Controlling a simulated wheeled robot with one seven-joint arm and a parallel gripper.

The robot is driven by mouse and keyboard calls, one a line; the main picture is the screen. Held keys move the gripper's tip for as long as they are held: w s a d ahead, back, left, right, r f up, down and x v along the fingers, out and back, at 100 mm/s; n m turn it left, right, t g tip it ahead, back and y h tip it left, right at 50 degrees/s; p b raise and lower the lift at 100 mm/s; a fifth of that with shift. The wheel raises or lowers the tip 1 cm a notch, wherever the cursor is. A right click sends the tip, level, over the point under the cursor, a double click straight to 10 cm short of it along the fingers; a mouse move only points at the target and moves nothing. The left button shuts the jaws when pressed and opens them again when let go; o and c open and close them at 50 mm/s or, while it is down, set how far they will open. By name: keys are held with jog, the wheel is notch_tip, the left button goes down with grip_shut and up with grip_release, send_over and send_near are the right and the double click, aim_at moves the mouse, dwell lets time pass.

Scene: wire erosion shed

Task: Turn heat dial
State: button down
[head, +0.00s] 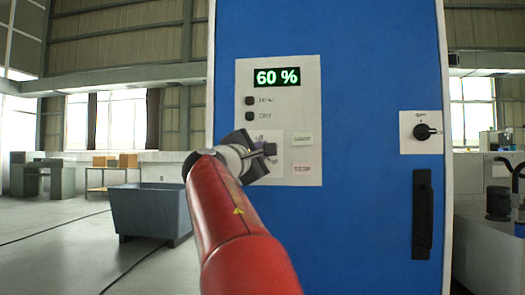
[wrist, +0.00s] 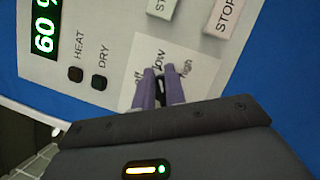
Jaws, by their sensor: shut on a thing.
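My gripper (head: 268,152) reaches up to the white control panel (head: 308,120) on the blue cabinet. In the wrist view its two purple-grey fingers (wrist: 160,76) are close together at the dial plate (wrist: 190,62), which is marked off, low and high. The fingers are shut on the heat dial, which they hide almost wholly, so I cannot read its setting. The fingertips are near the "low" mark. The display (head: 277,77) reads 60 %, and part of it shows in the wrist view (wrist: 45,25).
A black knob (head: 422,132) and a black handle (head: 422,214) are farther right. A grey tub (head: 150,210) stands left.

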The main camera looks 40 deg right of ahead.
jog(key=shift+w+a+f, duration=0.1)
jog(key=shift+w+f, duration=0.25)
jog(key=shift+w, duration=0.1)
jog(key=c, duration=1.5)
grip_release()
jog(key=shift+w, duration=0.15)
jog(key=shift+o, duration=0.2)
jog(key=shift+s+r, duration=0.2)
jog(key=shift+s, duration=0.1)
jog(key=b+v, duration=0.1)
jog(key=v, duration=0.6)
jog(key=shift+a+b, duration=0.3)
jog(key=shift+b, duration=0.1)
jog(key=shift+s+f, duration=0.1)
